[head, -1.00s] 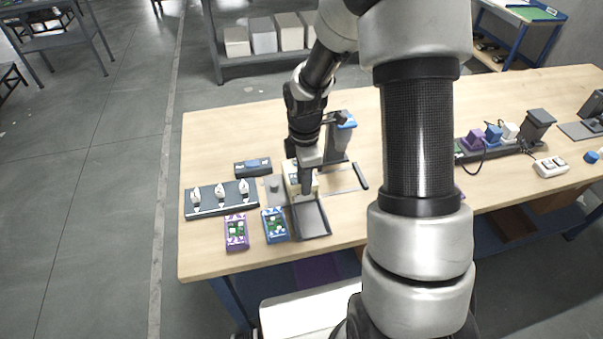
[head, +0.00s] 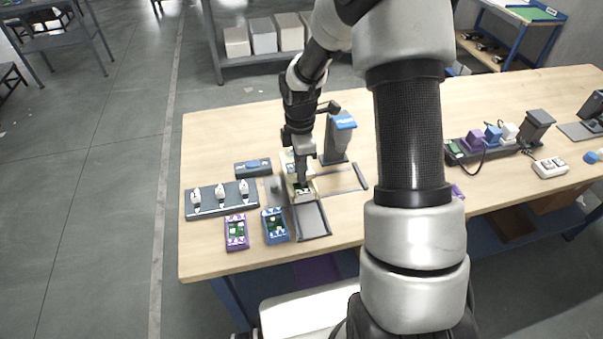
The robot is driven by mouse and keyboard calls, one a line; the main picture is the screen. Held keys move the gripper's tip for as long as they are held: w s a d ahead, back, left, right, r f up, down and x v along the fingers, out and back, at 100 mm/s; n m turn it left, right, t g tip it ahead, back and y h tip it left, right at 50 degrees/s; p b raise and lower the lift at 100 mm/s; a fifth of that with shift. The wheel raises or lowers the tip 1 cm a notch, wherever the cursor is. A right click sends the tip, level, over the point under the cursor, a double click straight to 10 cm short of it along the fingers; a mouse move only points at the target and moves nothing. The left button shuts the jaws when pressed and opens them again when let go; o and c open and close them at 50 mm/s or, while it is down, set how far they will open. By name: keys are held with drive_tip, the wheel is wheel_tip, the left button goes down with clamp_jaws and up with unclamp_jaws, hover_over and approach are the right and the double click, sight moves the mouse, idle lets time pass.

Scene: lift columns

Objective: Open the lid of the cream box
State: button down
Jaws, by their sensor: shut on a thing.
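The cream box (head: 312,188) sits on the wooden table, just behind a grey tray (head: 312,220). My gripper (head: 301,183) points down at the box, its fingers small and close together. It appears shut on the lid of the cream box. A cream part (head: 287,158) shows at the back left beside the gripper and may be the raised lid. Green and white parts show inside the box at its front, so it looks at least partly open. The gripper hides much of the lid and the box's middle.
A grey stand with a blue top (head: 344,122) is close behind right of the box. A blue case (head: 275,225), a purple case (head: 236,231) and a dark strip with white switches (head: 218,197) lie left. Bare table (head: 225,130) lies behind.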

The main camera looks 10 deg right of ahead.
drive_tip(key=shift+w, duration=2.55)
drive_tip(key=c, duration=1.8)
unclamp_jaws()
drive_tip(key=shift+r, duration=0.15)
drive_tip(key=shift+r+p, duration=2.15)
drive_tip(key=shift+r, duration=0.75)
drive_tip(key=shift+s, duration=0.1)
drive_tip(key=s+r+m+t, duration=0.1)
drive_tip(key=s+r+m, duration=0.2)
drive_tip(key=r, duration=0.4)
drive_tip(key=s+r+m+t+h, duration=0.1)
drive_tip(key=s+r+m, duration=0.1)
drive_tip(key=s+r, duration=0.3)
drive_tip(key=s+r+m+t, duration=0.1)
drive_tip(key=s+r+m, duration=0.15)
drive_tip(key=r, duration=0.55)
drive_tip(key=s+r+m+t+y, duration=0.1)
drive_tip(key=s+r+m, duration=0.5)
drive_tip(key=s, duration=1.1)
drive_tip(key=m+t, duration=0.1)
drive_tip(key=m, duration=0.3)
drive_tip(key=shift+r+t, duration=0.15)
drive_tip(key=shift+t, duration=0.15)
